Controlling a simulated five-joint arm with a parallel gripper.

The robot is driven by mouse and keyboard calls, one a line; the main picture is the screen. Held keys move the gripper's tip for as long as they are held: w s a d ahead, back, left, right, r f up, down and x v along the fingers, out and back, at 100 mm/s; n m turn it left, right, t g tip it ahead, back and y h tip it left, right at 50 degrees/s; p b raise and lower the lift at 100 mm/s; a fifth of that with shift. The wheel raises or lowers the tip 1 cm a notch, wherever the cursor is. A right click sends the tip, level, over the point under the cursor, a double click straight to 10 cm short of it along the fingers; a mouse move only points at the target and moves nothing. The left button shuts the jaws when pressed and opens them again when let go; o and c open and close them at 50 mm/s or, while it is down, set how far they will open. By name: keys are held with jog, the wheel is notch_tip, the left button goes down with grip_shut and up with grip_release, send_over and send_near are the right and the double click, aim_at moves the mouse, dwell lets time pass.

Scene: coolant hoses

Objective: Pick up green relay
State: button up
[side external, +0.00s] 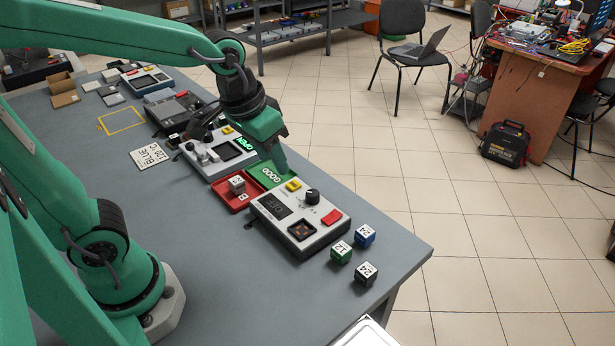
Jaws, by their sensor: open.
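The green relay (341,253) is a small cube with a white marked top. It sits on the grey table near the right corner, just right of a white device. A blue cube (365,236) stands behind it to the right, and a dark cube (366,274) stands in front to the right. My gripper (279,162) is above the green "GOOD" tray (268,173), up and left of the green relay and well apart from it. It is open. Its fingers are seen from the side, and I see nothing between them.
The white device (318,238) with a black knob and red button stands between my gripper and the relay. A red tray (229,196) holds a grey cube (237,185). Another device (220,153) stands behind. The table's right edge is close to the cubes.

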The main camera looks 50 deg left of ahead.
jog(key=w+d+f+g, duration=0.2)
jog(key=w+d+f, duration=0.3)
jog(key=g, duration=0.1)
send_over(342, 248)
jog(key=shift+y, duration=0.3)
jog(key=f, duration=0.8)
jog(key=shift+a+f, duration=0.15)
jog(key=shift+a, duration=0.1)
jog(key=shift+d+f, duration=0.15)
jog(key=shift+f, duration=1.9)
jog(key=shift+d+f, duration=0.1)
jog(key=shift+f, duration=1.9)
jog(key=shift+c, duration=0.4)
jog(key=c, duration=0.7)
